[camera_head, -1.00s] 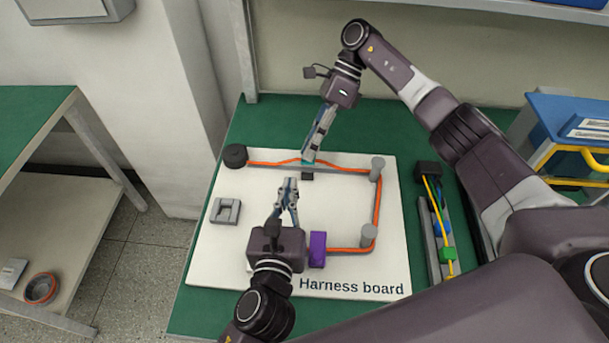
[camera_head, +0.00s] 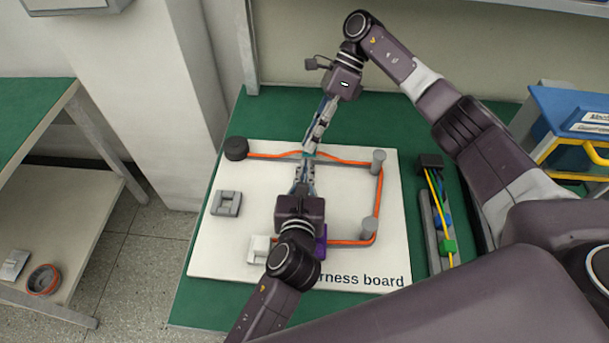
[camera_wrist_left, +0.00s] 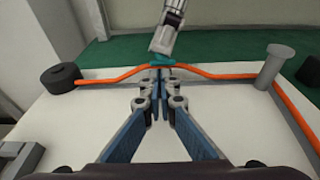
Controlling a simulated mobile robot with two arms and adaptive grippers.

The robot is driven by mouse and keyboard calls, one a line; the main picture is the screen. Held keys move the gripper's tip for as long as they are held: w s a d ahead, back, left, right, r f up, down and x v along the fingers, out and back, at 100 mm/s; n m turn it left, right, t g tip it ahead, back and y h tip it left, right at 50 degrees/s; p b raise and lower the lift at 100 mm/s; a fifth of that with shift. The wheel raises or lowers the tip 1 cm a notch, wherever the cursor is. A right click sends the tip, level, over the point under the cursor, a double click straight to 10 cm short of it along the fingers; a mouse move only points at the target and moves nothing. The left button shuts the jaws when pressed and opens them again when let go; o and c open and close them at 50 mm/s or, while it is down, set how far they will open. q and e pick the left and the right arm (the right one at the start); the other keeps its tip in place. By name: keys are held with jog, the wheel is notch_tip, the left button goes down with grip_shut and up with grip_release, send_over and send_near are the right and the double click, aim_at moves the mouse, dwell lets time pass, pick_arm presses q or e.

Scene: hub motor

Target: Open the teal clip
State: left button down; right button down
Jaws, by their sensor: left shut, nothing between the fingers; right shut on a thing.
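The teal clip (camera_wrist_left: 162,59) sits at the far run of the orange cable (camera_wrist_left: 210,73), where the cable bends up, in the left wrist view. In the head view it is mostly hidden between the grippers. My right gripper (camera_head: 309,149) comes down from the back and is shut on the teal clip; its tips (camera_wrist_left: 162,51) also show in the left wrist view. My left gripper (camera_head: 305,164) is shut and empty just in front of the clip. Its fingertips (camera_wrist_left: 157,72) are close below the clip; I cannot tell if they touch it.
The white harness board (camera_head: 225,262) lies on the green table (camera_head: 190,309). The cable runs past a black round post (camera_head: 236,148) and grey posts (camera_head: 378,160). Grey (camera_head: 226,203), white (camera_head: 259,248) and purple (camera_head: 321,240) blocks stand on the board. A connector rack (camera_head: 436,215) is at right.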

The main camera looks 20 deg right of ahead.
dwell(0.3)
pick_arm(q)
jog(key=shift+w+d+r, duration=0.1)
jog(key=shift+w+r, duration=0.1)
jog(key=shift+r, duration=0.25)
jog(key=shift+w+d+r, duration=0.1)
jog(key=shift+w+r, duration=0.05)
jog(key=shift+r, duration=0.25)
jog(key=shift+w+r, duration=0.1)
pick_arm(e)
jog(key=c, duration=1.8)
grip_release()
jog(key=shift+f, duration=0.1)
jog(key=shift+s, duration=0.1)
